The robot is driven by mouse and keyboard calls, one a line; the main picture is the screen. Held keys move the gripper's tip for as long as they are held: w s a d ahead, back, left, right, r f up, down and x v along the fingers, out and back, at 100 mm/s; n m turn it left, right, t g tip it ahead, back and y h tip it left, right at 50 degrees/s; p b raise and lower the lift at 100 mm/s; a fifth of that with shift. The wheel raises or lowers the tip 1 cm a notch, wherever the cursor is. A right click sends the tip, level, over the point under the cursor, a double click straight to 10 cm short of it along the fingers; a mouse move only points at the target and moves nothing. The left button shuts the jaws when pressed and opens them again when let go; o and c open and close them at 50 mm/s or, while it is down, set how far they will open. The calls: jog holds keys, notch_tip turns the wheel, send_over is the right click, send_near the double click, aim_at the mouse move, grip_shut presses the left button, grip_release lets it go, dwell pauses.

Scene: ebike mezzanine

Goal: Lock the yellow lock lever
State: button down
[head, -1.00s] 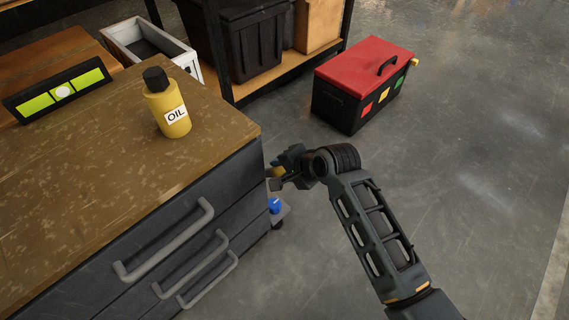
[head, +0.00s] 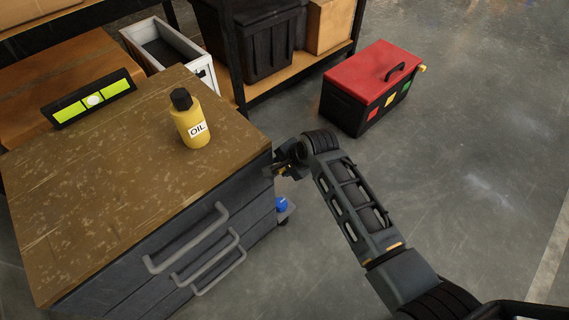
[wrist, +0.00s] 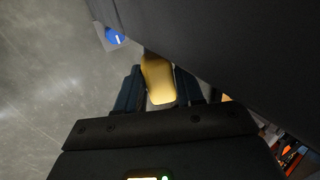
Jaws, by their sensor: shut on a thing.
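The yellow lock lever (wrist: 157,78) shows in the wrist view as a rounded yellow piece between my two dark fingers. It sits beside the dark side of the drawer cabinet (wrist: 215,45). My gripper (wrist: 160,92) is shut on the lever. In the head view my gripper (head: 281,168) is at the right side of the cabinet, just below the worktop edge. There the lever is mostly hidden by my gripper and wrist.
The worktop (head: 110,190) holds a yellow oil bottle (head: 190,120) and a green-faced level (head: 92,98). A blue item (head: 281,204) is low beside the cabinet. A red-lidded toolbox (head: 370,85) stands on the floor behind. The floor to the right is clear.

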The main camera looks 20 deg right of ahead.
jog(key=c, duration=1.1)
grip_release()
jog(key=shift+w+a+r, duration=0.1)
jog(key=shift+w+r, duration=0.15)
jog(key=o, duration=0.3)
jog(key=shift+s+f, duration=0.1)
jog(key=p+v, duration=0.3)
jog(key=v, duration=0.4)
jog(key=shift+s+r, duration=0.2)
jog(key=shift+r, duration=0.15)
